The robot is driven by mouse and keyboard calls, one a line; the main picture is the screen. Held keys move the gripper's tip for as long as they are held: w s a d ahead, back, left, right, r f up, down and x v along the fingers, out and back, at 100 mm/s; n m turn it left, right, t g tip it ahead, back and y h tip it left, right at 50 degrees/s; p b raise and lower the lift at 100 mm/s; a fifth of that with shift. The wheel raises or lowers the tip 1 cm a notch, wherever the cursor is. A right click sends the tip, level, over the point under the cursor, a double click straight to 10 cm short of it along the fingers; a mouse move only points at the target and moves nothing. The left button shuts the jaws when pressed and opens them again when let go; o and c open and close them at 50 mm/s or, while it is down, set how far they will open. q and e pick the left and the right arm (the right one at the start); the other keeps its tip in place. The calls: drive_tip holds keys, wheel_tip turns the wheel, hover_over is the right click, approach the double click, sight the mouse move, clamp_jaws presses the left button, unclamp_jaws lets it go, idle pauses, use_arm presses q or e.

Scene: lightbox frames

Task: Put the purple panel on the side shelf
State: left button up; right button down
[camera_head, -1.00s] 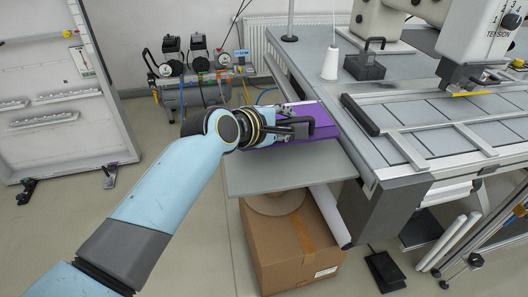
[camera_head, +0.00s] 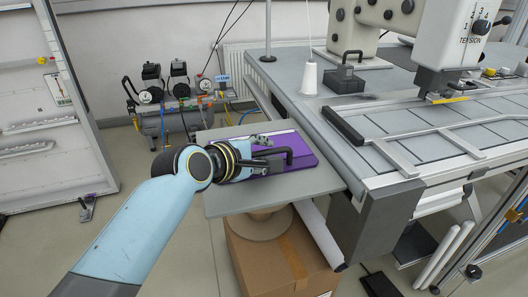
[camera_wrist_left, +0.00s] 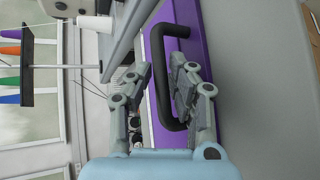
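The purple panel (camera_head: 303,160) lies on the grey side shelf (camera_head: 230,205), close to the table's edge, and looks flat. Its black handle (camera_head: 289,153) stands up from its face. My left gripper (camera_head: 266,153) is at the handle with its fingers spread apart and hides part of the panel. In the left wrist view the handle (camera_wrist_left: 170,30) and the purple face (camera_wrist_left: 196,25) show beyond the open fingers (camera_wrist_left: 163,88). The handle's long bar runs between or just behind the fingers; I cannot tell if either touches it. My right gripper is not in view.
The machine table (camera_head: 300,100) borders the shelf on the right, with a white thread cone (camera_head: 309,80) on it. A cardboard box (camera_head: 270,262) stands below the shelf. A compressor (camera_head: 175,120) stands on the floor behind. The shelf's front left part is bare.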

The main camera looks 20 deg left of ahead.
use_arm(q)
drive_tip(key=shift+o, duration=1)
drive_tip(key=p+v, duration=0.1)
drive_tip(key=v, duration=1.1)
drive_tip(key=shift+s+r, duration=0.1)
